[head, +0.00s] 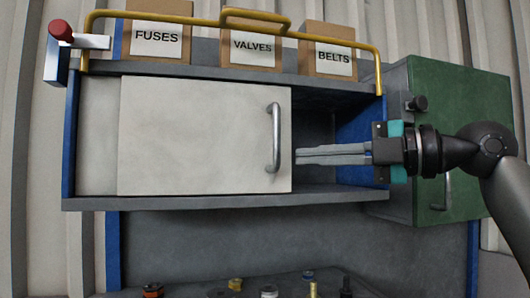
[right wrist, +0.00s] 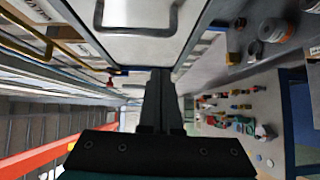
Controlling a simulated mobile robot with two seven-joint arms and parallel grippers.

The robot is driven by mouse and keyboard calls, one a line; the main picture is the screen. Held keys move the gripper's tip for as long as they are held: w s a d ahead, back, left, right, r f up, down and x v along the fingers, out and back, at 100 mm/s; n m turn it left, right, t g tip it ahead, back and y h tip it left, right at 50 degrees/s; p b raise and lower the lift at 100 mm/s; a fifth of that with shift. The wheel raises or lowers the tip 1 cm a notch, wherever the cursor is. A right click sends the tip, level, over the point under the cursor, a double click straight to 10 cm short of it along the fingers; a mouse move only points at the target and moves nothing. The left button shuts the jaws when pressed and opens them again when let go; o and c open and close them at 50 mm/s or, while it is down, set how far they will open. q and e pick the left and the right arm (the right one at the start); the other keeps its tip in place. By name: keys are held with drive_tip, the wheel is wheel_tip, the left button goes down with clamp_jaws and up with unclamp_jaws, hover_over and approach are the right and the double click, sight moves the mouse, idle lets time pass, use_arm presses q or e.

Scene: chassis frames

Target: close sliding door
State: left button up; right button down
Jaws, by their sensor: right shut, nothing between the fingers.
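The sliding door (head: 200,135) is a pale grey panel in the front of a wall cabinet (head: 215,202) in the head view. It covers the left and middle of the cabinet, and the right part stands open. Its metal handle (head: 274,138) is near the panel's right edge. My right gripper (head: 299,156) is shut and empty. Its fingertips point left in front of the opening, just right of the door's right edge; I cannot tell whether they touch it. In the right wrist view the door (right wrist: 140,48) and handle (right wrist: 137,28) lie beyond the fingers (right wrist: 160,80). My left gripper is not in view.
Boxes marked FUSES (head: 156,42), VALVES (head: 252,46) and BELTS (head: 333,62) stand on top behind a yellow rail (head: 200,20). A green cabinet (head: 470,110) is at the right. Several small items stand on the surface below (head: 210,290).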

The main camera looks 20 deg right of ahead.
sight(279, 147)
drive_tip(key=w+a+r+p, duration=0.1)
drive_tip(key=w+a+p, duration=0.2)
drive_tip(key=w, duration=0.3)
drive_tip(key=shift+w+a+r+n+y+p, duration=0.2)
drive_tip(key=shift+r+n+y+p, duration=0.15)
drive_tip(key=shift+p, duration=0.45)
